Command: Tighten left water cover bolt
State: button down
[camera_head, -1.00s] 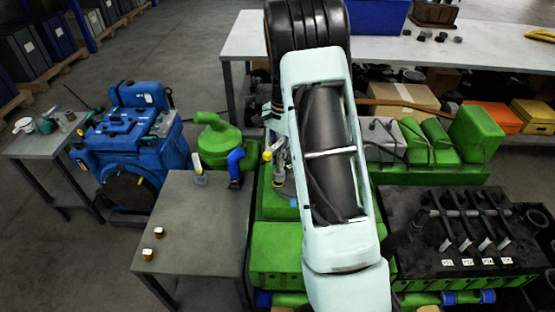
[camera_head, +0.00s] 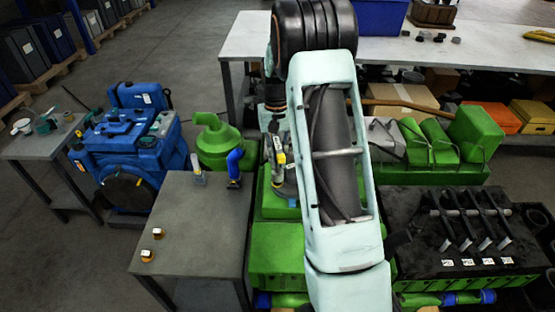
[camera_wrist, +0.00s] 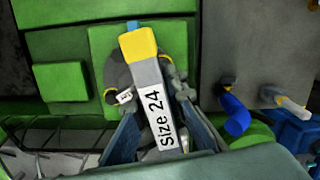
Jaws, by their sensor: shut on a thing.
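My gripper (camera_wrist: 162,132) is shut on a grey tool with a yellow end and a "Size 24" label (camera_wrist: 158,118). The tool runs up the wrist view between the two fingers, and its yellow end (camera_wrist: 138,43) is over a green plate on the engine. A dark rounded part (camera_wrist: 118,75) with a small white label shows partly behind the tool; I cannot tell for sure whether it is the water cover. No bolt can be made out. In the head view the tool (camera_head: 279,157) shows beside my arm, above the green engine (camera_head: 277,240).
A grey table (camera_head: 195,215) left of the engine bears a blue-handled tool (camera_head: 234,167), a white one (camera_head: 197,172) and two small orange-brown pieces (camera_head: 158,233). A blue engine (camera_head: 128,150) stands farther left. A black rack (camera_head: 470,250) lies to the right.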

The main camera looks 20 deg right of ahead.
jog(key=n, duration=0.5)
jog(key=shift+h, duration=0.3)
jog(key=n, duration=0.4)
jog(key=shift+s+d+n, duration=0.1)
jog(key=shift+n, duration=0.3)
